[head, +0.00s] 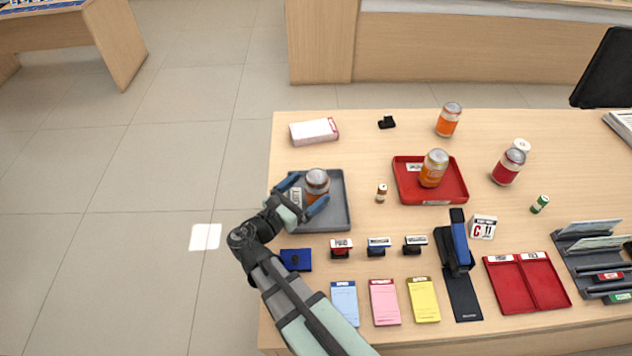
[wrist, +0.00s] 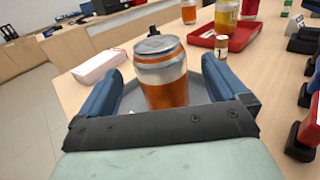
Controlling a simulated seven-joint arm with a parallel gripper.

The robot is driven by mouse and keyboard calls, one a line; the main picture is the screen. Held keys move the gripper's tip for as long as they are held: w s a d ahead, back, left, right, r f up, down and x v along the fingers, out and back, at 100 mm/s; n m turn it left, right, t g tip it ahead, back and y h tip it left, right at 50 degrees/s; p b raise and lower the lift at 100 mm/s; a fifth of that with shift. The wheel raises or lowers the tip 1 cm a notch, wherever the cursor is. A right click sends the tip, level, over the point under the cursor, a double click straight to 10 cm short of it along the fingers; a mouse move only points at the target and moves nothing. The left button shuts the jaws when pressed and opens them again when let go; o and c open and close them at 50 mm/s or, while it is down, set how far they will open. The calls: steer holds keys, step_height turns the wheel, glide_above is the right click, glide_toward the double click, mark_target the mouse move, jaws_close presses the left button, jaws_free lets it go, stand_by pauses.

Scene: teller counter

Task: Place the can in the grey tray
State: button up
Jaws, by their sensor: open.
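An orange and silver can (head: 316,186) stands upright in the grey tray (head: 338,221) at the left of the counter. In the wrist view the can (wrist: 164,75) is between the fingers, with a gap on each side. My gripper (head: 303,194) is open around the can, low over the tray. The grey tray (wrist: 203,92) shows behind the can in the wrist view. The can's base is hidden by my gripper there.
A red tray (head: 458,193) holding another can (head: 434,168) is to the right. A small brown-capped bottle (head: 381,193) stands between the trays. A white box (head: 314,132) lies behind the grey tray. Stamps (head: 341,248) stand in front. More cans (head: 448,120) stand farther right.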

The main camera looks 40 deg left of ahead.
steer(key=shift+s, duration=2.95)
